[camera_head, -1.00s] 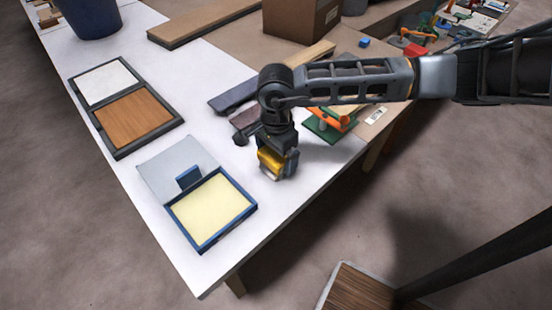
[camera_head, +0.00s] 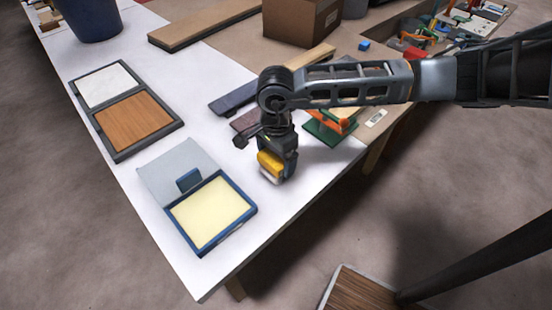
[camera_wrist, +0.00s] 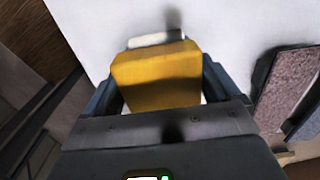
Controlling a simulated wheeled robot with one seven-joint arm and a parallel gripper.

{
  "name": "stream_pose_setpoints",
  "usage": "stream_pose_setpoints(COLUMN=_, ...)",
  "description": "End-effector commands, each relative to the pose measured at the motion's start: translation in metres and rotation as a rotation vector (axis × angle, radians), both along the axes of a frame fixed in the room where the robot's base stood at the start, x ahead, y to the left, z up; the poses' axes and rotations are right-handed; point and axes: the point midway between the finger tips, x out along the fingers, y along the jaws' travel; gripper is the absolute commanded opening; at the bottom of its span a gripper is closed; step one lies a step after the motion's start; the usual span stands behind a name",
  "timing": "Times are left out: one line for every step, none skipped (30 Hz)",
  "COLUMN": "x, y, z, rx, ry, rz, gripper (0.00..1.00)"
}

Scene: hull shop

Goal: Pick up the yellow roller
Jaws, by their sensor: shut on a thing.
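The yellow roller (camera_head: 269,163) is between the fingers of my gripper (camera_head: 277,172), low over the white table top near its front right edge. It has a whitish end at the bottom. In the wrist view the yellow roller (camera_wrist: 157,75) fills the space between the dark fingers of my gripper (camera_wrist: 160,90), with its pale part showing beyond. My gripper is shut on it and points down. I cannot tell whether the roller still touches the table.
A blue-rimmed tray with a pale yellow inside (camera_head: 252,208) lies to the left. A black frame with white and wood panels (camera_head: 119,158) lies further left. A green stand with an orange part (camera_head: 327,130) is close on the right. A cardboard box (camera_head: 295,22) stands behind.

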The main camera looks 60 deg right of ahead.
Motion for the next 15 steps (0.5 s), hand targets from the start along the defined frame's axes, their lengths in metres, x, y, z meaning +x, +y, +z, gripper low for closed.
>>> stream_pose_setpoints(x=0.000, y=0.000, z=0.002, rx=-0.002, ry=-0.002, rz=0.001, gripper=0.35)
stream_pose_setpoints(x=0.000, y=-0.001, z=0.004, rx=-0.002, ry=-0.002, rz=0.001, gripper=0.35)
stream_pose_setpoints(x=0.001, y=-0.001, z=0.006, rx=-0.002, ry=-0.002, rz=0.001, gripper=0.35)
stream_pose_setpoints(x=0.001, y=-0.001, z=0.008, rx=-0.002, ry=-0.001, rz=0.001, gripper=0.35)
stream_pose_setpoints(x=0.001, y=-0.001, z=0.011, rx=-0.003, ry=-0.002, rz=0.002, gripper=0.35)
stream_pose_setpoints(x=0.001, y=-0.001, z=0.015, rx=-0.003, ry=-0.002, rz=0.003, gripper=0.35)
stream_pose_setpoints(x=0.001, y=-0.001, z=0.019, rx=-0.003, ry=-0.003, rz=0.003, gripper=0.35)
stream_pose_setpoints(x=0.001, y=-0.001, z=0.023, rx=-0.004, ry=-0.003, rz=0.002, gripper=0.35)
stream_pose_setpoints(x=0.001, y=-0.001, z=0.030, rx=-0.004, ry=-0.003, rz=0.004, gripper=0.35)
stream_pose_setpoints(x=0.001, y=-0.001, z=0.035, rx=-0.005, ry=-0.004, rz=0.004, gripper=0.35)
stream_pose_setpoints(x=0.001, y=-0.001, z=0.041, rx=-0.005, ry=-0.003, rz=0.005, gripper=0.35)
stream_pose_setpoints(x=-0.007, y=-0.011, z=0.045, rx=-0.007, ry=-0.002, rz=-0.002, gripper=0.35)
stream_pose_setpoints(x=-0.012, y=-0.017, z=0.048, rx=-0.007, ry=-0.001, rz=-0.004, gripper=0.35)
stream_pose_setpoints(x=-0.016, y=-0.022, z=0.052, rx=-0.008, ry=-0.001, rz=-0.003, gripper=0.35)
stream_pose_setpoints(x=-0.022, y=-0.029, z=0.058, rx=-0.008, ry=-0.001, rz=-0.003, gripper=0.35)
